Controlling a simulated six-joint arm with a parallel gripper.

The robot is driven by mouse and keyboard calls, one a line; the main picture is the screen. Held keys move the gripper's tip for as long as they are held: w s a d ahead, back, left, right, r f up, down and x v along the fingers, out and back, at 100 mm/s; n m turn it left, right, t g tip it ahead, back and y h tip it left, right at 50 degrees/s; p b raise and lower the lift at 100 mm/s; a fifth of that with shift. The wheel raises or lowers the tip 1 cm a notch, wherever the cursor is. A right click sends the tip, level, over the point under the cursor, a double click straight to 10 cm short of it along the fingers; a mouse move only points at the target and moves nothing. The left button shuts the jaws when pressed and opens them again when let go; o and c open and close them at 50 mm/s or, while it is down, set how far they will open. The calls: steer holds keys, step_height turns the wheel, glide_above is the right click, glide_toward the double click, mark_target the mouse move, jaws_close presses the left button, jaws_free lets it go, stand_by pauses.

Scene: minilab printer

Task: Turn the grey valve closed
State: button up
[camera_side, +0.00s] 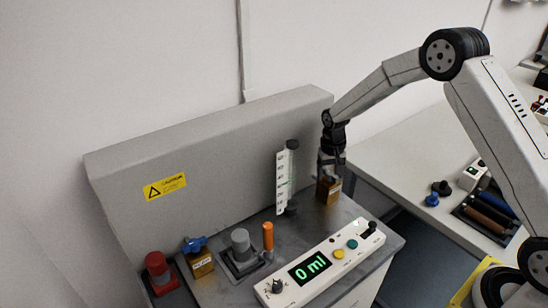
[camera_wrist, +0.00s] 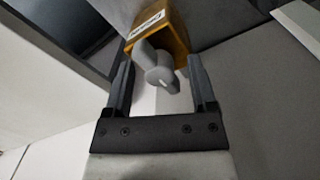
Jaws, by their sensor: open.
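The grey valve has a wooden-coloured box body with a white label (camera_side: 328,191) and stands at the back right corner of the bench. In the wrist view its box (camera_wrist: 172,28) is at the top, with a grey handle (camera_wrist: 158,73) sticking out toward the camera. My gripper (camera_side: 331,170) is over the valve in the side view and hides its handle there. In the wrist view my gripper (camera_wrist: 161,62) is open, one finger on each side of the handle, with gaps visible on both sides.
A white panel (camera_side: 320,263) reading "0 ml" lies in front. A blue-handled valve (camera_side: 198,258), a red knob (camera_side: 158,267) and an orange-handled part (camera_side: 268,238) are farther left. A grey back wall (camera_side: 220,150) rises behind.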

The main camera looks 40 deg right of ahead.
jaws_close()
steer(key=shift+n, duration=0.4)
steer(key=n, duration=0.8)
steer(key=shift+n, duration=0.4)
steer(key=n, duration=0.4)
steer(key=shift+a+n+t, duration=0.1)
steer(key=shift+n+t, duration=0.2)
steer(key=shift+n, duration=1.9)
